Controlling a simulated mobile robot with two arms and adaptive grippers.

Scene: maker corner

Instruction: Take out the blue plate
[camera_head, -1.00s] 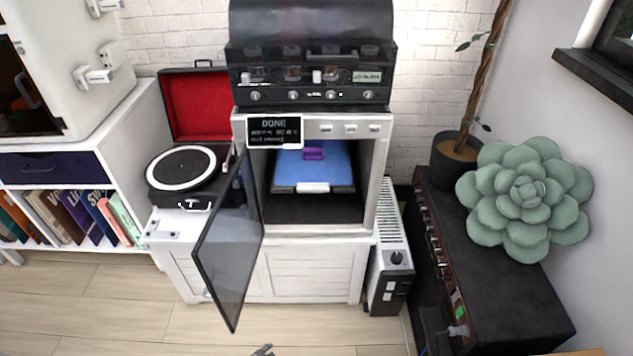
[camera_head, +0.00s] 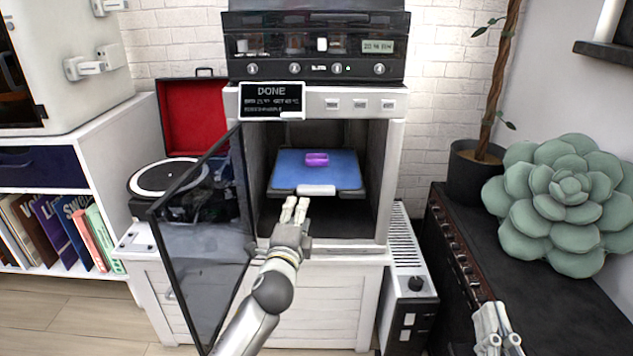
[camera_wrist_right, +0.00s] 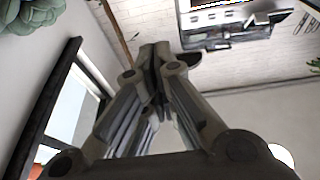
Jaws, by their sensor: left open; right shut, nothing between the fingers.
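The blue plate (camera_head: 312,170) lies flat inside the open printer (camera_head: 395,190), with a small purple object (camera_head: 317,159) on top. A white tab (camera_head: 316,190) sits at the plate's front edge. My left gripper (camera_head: 296,204) is open and empty, in front of the printer's opening, just short of the tab and a little to its left. My right gripper (camera_head: 497,340) is at the lower right, in front of the black cabinet. In the right wrist view its fingers (camera_wrist_right: 158,55) are closed together with nothing between them.
The printer's glass door (camera_head: 200,250) stands swung open on the left, close beside my left arm. A radiator (camera_head: 408,280) stands right of the printer. A record player (camera_head: 168,180) is at the left, and a large succulent (camera_head: 565,195) on the black cabinet (camera_head: 530,300) at the right.

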